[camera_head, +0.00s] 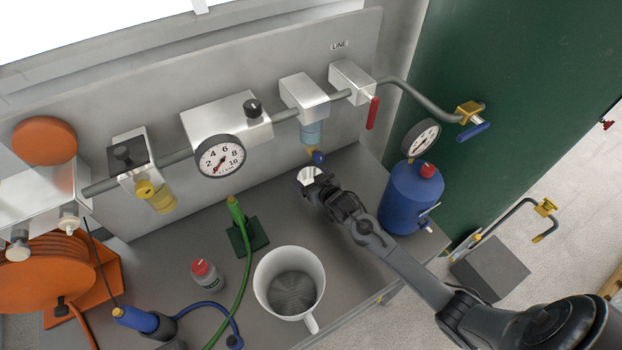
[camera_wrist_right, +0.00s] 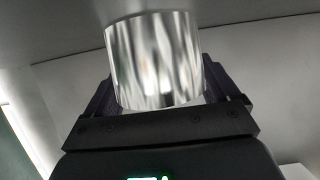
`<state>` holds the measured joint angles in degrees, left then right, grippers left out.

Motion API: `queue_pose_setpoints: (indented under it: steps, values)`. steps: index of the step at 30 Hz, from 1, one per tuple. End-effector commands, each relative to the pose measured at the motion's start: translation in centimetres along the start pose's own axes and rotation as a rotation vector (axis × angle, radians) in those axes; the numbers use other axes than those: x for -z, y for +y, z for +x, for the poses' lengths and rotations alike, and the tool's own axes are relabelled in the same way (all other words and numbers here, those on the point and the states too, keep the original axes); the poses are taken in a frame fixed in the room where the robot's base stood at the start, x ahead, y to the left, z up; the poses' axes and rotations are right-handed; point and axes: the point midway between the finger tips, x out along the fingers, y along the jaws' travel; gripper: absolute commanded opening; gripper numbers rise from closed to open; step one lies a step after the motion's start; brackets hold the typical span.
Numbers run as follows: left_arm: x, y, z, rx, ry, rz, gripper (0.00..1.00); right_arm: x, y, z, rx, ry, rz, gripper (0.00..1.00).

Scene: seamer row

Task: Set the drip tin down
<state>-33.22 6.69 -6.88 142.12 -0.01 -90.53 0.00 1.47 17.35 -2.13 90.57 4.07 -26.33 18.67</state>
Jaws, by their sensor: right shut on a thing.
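The drip tin (camera_head: 309,175) is a small shiny metal cup. In the head view it sits at the tip of my right gripper (camera_head: 318,190), beneath the clear bowl and blue drain knob of the filter (camera_head: 311,135). In the right wrist view the tin (camera_wrist_right: 155,60) stands between the two dark fingers, and my right gripper (camera_wrist_right: 160,100) is shut on it. I cannot tell whether the tin's base touches the bench. My left gripper is not in view.
A white mug (camera_head: 262,278) stands on the grey bench (camera_head: 345,235). A blue tank (camera_head: 405,200) with a gauge stands to the right. A green hose on a stand (camera_head: 240,235) and a small bottle (camera_head: 205,274) are to the left. Bare bench lies between mug and tank.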

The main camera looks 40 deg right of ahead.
Motion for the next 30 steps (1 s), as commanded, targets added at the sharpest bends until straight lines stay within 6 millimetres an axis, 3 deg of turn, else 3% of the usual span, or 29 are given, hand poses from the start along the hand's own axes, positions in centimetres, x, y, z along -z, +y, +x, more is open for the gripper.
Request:
queue_pose_setpoints:
  steps: [9, 10, 12, 22, 30]
  values:
    - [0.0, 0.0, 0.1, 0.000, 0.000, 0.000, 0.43, -0.2, 0.0, 0.1, 0.000, 0.000, 0.001, 0.53]
    - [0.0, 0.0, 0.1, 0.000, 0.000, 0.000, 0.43, -0.2, 0.0, 0.1, 0.000, 0.000, 0.001, 0.90]
    - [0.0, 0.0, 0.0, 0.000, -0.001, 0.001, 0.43, -0.2, 0.0, 0.1, 0.000, 0.000, 0.000, 1.00]
    - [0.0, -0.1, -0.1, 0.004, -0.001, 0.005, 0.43, 0.2, 0.0, -0.1, 0.000, 0.001, 0.000, 1.00]
    - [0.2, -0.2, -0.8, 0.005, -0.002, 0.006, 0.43, 0.1, -0.1, -3.8, 0.001, -0.001, 0.000, 1.00]
